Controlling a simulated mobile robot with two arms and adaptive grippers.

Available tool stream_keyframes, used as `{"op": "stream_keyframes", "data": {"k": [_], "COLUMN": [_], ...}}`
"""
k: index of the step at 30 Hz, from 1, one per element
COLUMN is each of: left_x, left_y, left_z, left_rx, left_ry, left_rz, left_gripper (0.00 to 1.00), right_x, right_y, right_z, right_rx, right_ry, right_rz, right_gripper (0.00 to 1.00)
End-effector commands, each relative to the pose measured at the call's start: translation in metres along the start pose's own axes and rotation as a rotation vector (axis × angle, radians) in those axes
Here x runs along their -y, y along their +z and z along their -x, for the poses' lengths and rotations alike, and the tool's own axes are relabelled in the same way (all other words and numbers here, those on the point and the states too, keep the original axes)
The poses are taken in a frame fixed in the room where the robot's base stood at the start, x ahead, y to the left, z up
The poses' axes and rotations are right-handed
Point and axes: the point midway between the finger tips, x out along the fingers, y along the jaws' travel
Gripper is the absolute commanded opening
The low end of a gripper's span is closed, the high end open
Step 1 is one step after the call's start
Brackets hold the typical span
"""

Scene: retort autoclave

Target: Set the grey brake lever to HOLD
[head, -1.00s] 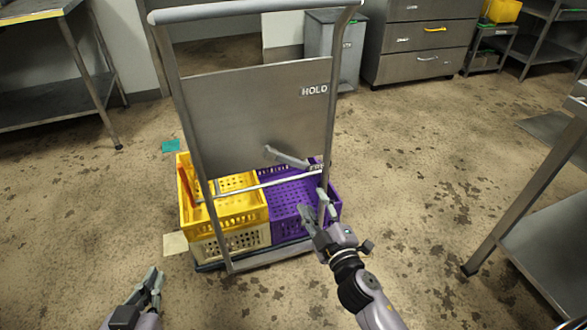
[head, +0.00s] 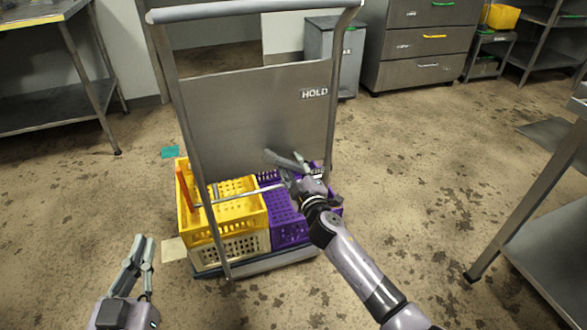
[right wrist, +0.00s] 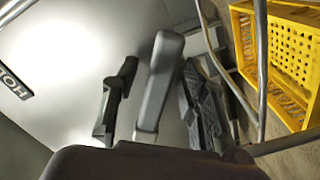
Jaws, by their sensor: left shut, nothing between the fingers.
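The grey brake lever (head: 285,160) is on the cart's back panel, low on the right side, with its free end pointing left and slightly up. A HOLD label (head: 314,93) is higher on the panel; it also shows at the left edge of the right wrist view (right wrist: 14,84). My right gripper (head: 290,172) is at the lever. In the right wrist view its fingers (right wrist: 157,100) are apart, with the lever (right wrist: 163,75) between them; contact is not clear. My gripper hides the label below the lever. My left gripper (head: 140,242) is shut and empty, at lower left.
The cart's push handle (head: 255,12) and side posts frame the panel. Steel tables stand left and right, drawers (head: 420,45) behind. The floor around the cart is mostly clear.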

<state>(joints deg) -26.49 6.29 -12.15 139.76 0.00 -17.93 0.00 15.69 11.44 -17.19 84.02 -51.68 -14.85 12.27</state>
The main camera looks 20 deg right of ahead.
Motion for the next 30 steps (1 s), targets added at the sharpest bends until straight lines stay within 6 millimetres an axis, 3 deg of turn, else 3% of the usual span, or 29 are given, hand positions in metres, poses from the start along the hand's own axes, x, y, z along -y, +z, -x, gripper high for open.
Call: {"op": "stream_keyframes", "data": {"k": [7,25,30], "left_x": [-0.0002,-0.0002,-0.0002], "left_y": [-0.0013,-0.0013,-0.0012], "left_z": [-0.0002,-0.0002,-0.0002], "left_rx": [-0.006,-0.005,-0.005], "left_ry": [0.000,0.000,0.000], "left_rz": [0.000,0.000,0.000], "left_gripper": [0.00,0.00,0.00], "right_x": [-0.0001,0.0001,0.0002], "right_y": [-0.0004,-0.0002,-0.0001], "right_z": [-0.0009,-0.0006,-0.0005], "right_rx": [0.000,0.000,0.000], "right_ry": [0.000,0.000,0.000], "right_rz": [-0.001,0.000,0.000], "right_gripper": [0.40,0.01,0.00]}}
